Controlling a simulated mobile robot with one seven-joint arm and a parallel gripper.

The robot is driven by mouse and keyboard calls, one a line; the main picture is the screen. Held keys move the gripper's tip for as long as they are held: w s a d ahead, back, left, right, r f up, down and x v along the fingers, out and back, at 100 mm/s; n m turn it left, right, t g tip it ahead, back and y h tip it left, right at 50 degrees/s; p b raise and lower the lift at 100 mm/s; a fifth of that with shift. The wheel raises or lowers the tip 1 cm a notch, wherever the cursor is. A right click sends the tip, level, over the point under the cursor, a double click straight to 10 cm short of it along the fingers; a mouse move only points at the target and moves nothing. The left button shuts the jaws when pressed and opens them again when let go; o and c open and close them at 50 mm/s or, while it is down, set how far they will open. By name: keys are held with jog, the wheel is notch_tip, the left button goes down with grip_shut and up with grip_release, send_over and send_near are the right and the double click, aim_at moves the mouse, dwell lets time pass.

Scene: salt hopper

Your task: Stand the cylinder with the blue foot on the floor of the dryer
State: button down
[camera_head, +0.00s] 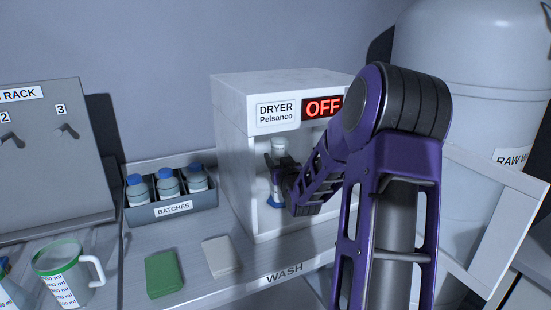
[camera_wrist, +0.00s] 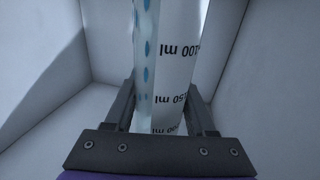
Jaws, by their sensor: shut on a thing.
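The cylinder (camera_head: 279,150) is inside the open front of the white dryer (camera_head: 230,110). It looks close to upright, with its blue foot (camera_head: 275,204) low near the dryer floor; I cannot tell whether the foot touches it. My gripper (camera_head: 280,172) reaches in from the right and is shut on the cylinder's middle. In the wrist view, the cylinder (camera_wrist: 172,70), with upside-down ml marks and blue dashes, runs between the two fingers of my gripper (camera_wrist: 160,108). The foot is out of sight there, and my arm hides the dryer's right side.
The dryer's inner walls (camera_wrist: 225,50) are close on both sides. A rack of blue-capped bottles labelled BATCHES (camera_head: 172,209), a green sponge (camera_head: 165,274), a pale block (camera_head: 222,256) and a green-rimmed jug (camera_head: 65,280) stand to the left. A large tank (camera_head: 475,110) is behind right.

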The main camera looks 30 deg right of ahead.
jog(key=shift+f, duration=0.1)
jog(key=c, duration=0.7)
grip_release()
jog(key=o, duration=0.5)
jog(key=shift+c, duration=0.2)
jog(key=v, duration=1.2)
